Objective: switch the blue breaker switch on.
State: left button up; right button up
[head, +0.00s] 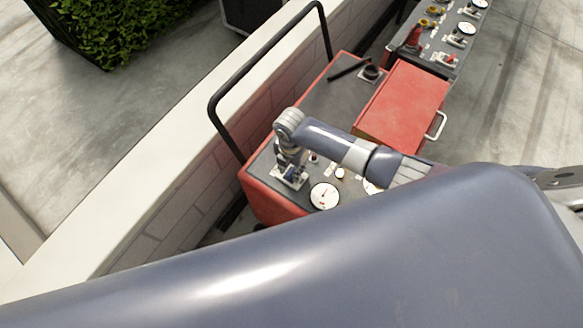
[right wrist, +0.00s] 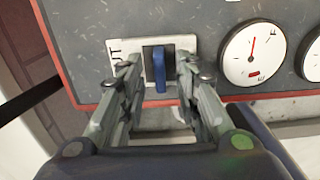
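The blue breaker switch (right wrist: 159,68) stands on a light metal plate on the grey panel in the right wrist view. It also shows small in the head view (head: 291,173), partly hidden by my gripper. My right gripper (right wrist: 161,76) is open, with one finger on each side of the blue lever. I cannot tell whether either finger touches it. In the head view my right gripper (head: 289,158) points down at the panel's near left end. I do not make out my left gripper.
The red-sided truck panel (head: 322,100) carries white dials (head: 324,196) right of the switch. A red box (head: 403,108) with a handle lies farther back. A black rail (head: 262,66) and a low wall (head: 150,190) run along the left. My large arm link covers the foreground.

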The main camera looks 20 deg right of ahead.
aim_at(286, 172)
pick_arm(q)
jog(key=shift+w+a, duration=0.1)
jog(key=shift+w, duration=0.2)
pick_arm(e)
jog(key=shift+f, duration=0.65)
jog(key=shift+c, duration=0.2)
grip_shut()
jog(key=shift+w+a+f+b, duration=0.1)
jog(key=shift+w+a+b, duration=0.1)
jog(key=shift+b, duration=0.25)
jog(key=g+h+b, duration=0.1)
jog(key=b, duration=0.1)
jog(key=g+h+b, duration=0.1)
jog(key=b, duration=0.2)
jog(key=w+a+f+g+b, duration=0.1)
jog(key=b, duration=0.2)
jog(key=shift+w+g+h, duration=0.1)
jog(key=shift+g+h, duration=0.3)
jog(key=shift+r+b, duration=0.15)
jog(key=shift+b, duration=0.6)
pick_arm(q)
notch_tip(286, 172, down, 10)
jog(key=shift+f, duration=0.25)
pick_arm(e)
jog(key=shift+r+g+h, duration=0.15)
jog(key=shift+g+h, duration=0.15)
pick_arm(q)
jog(key=shift+s+a, duration=0.1)
